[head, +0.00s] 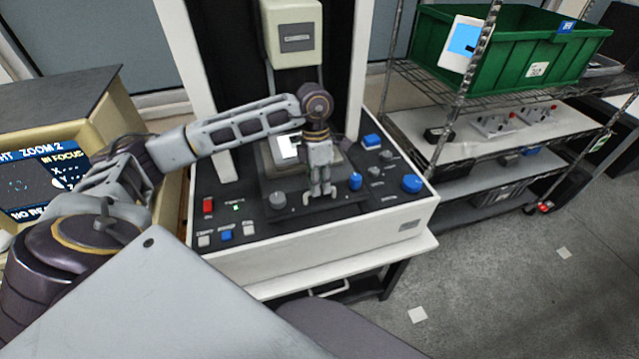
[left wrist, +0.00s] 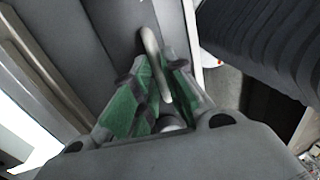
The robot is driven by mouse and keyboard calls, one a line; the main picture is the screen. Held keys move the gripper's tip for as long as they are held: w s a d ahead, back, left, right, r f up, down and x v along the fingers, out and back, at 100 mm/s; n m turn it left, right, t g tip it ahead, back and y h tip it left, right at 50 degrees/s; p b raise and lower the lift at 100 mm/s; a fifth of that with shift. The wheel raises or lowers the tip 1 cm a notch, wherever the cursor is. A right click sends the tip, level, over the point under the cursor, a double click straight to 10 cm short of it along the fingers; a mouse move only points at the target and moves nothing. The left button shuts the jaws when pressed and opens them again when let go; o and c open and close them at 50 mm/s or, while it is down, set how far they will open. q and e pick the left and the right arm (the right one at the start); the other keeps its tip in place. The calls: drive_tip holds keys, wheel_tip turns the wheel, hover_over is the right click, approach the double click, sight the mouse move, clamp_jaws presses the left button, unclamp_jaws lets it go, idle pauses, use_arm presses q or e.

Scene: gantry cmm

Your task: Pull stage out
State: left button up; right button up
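The stage (head: 276,162) is a grey plate with a bright lit window, low in the middle of the measuring machine (head: 330,248). My left gripper (head: 320,192) points down at the front of the stage, over the dark control deck. In the left wrist view a pale bar handle (left wrist: 151,43) runs between the green-padded fingers of my left gripper (left wrist: 162,75). The fingers are close on either side of the bar; whether both pads press on it cannot be told. My forearm partly covers the stage. My right gripper is out of view.
Knobs and buttons, such as a blue knob (head: 411,184) and a red switch (head: 208,205), surround the stage. A monitor (head: 40,185) stands left. A wire shelf with a green bin (head: 500,50) stands right. Floor at right is clear.

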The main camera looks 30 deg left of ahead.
use_arm(q)
clamp_jaws()
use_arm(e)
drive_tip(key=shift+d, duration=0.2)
use_arm(q)
drive_tip(key=shift+s+d, duration=0.35)
drive_tip(key=shift+d, duration=0.1)
drive_tip(key=s+d+b, duration=0.2)
drive_tip(key=s+d, duration=0.5)
drive_tip(key=d, duration=0.1)
drive_tip(key=shift+d, duration=0.25)
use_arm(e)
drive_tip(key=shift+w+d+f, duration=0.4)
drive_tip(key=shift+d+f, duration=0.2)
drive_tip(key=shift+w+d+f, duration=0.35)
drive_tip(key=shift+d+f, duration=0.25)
use_arm(q)
drive_tip(key=shift+s, duration=0.1)
